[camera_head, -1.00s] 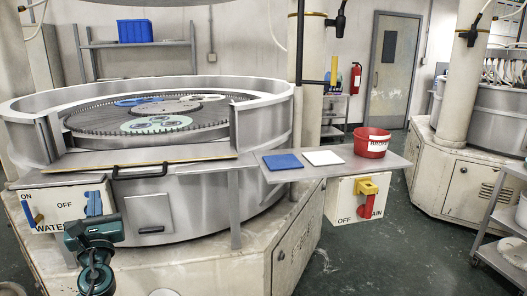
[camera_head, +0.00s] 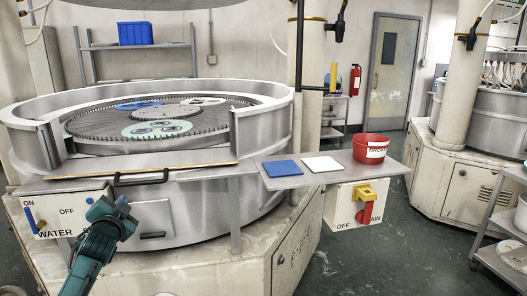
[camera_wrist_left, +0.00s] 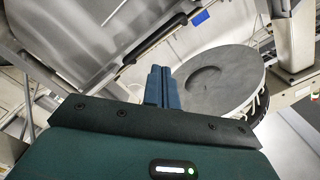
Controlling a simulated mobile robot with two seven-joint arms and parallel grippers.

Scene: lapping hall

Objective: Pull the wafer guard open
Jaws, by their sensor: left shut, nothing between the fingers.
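The wafer guard (camera_head: 150,164) is a flat metal panel with a yellow-and-black edge at the front of the round lapping machine. Its black bar handle (camera_head: 141,178) runs across its front. My left gripper (camera_head: 123,204) is shut and empty, just below and slightly left of the handle, apart from it in the head view. In the left wrist view its blue fingers (camera_wrist_left: 161,84) are together, with a dark bar like the handle (camera_wrist_left: 160,38) beyond them. My right gripper is not in view.
A water switch box (camera_head: 68,214) is left of my gripper. A side shelf (camera_head: 340,177) holds a blue pad (camera_head: 282,168), a white pad (camera_head: 322,164) and a red bucket (camera_head: 371,149). A drain valve box (camera_head: 345,205) hangs below it. The machine's wall (camera_head: 200,205) is close behind my gripper.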

